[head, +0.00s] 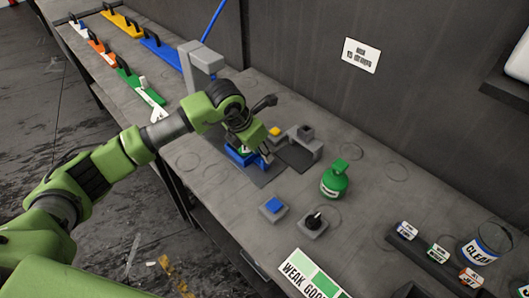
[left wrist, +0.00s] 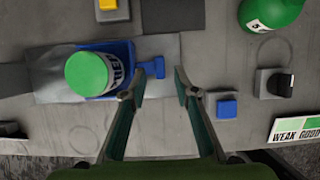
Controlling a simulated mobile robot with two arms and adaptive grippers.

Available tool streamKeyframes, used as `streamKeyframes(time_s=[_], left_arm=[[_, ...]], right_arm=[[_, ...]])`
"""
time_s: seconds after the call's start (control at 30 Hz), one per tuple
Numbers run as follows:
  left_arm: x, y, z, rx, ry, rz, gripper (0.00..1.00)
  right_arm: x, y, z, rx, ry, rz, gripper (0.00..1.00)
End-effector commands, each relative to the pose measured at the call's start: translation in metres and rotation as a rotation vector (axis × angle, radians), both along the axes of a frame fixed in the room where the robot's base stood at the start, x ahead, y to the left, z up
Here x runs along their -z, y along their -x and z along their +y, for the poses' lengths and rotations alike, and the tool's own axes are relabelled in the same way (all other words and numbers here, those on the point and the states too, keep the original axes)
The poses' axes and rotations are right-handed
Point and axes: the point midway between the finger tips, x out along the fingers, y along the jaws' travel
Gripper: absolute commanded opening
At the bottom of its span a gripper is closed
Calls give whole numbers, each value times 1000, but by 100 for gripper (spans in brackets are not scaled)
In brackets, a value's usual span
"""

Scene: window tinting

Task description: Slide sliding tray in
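The blue sliding tray (left wrist: 88,48) sits on a grey metal plate (left wrist: 165,50) on the bench. It carries a jar with a green lid (left wrist: 92,73) and a label reading along its side. A blue handle (left wrist: 152,72) sticks out from the tray's right side in the left wrist view. My left gripper (left wrist: 160,82) is open above the bench, with the handle near its left fingertip; I cannot tell whether they touch. In the head view the blue tray (head: 238,158) shows under my left gripper (head: 250,150), partly hidden by it. My right gripper is out of view.
A blue button box (head: 272,207), a black knob box (head: 313,223) and a green bottle (head: 335,180) stand to the right. A grey bracket (head: 308,142) and a yellow button (head: 275,132) stand behind the tray. Several coloured trowels lie at the far left.

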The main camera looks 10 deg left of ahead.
Motion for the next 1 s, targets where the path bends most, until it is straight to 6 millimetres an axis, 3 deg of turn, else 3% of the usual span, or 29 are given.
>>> streamKeyframes(time_s=[0.23,0.6,0.73,1.0], left_arm=[[28,-10,-7,-1,1,2,28],[35,-12,-8,0,0,0,28],[34,-12,-8,0,0,0,0],[36,-14,-4,-2,-1,-1,0]], right_arm=[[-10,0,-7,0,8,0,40],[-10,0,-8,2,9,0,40],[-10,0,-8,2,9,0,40],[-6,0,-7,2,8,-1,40]])
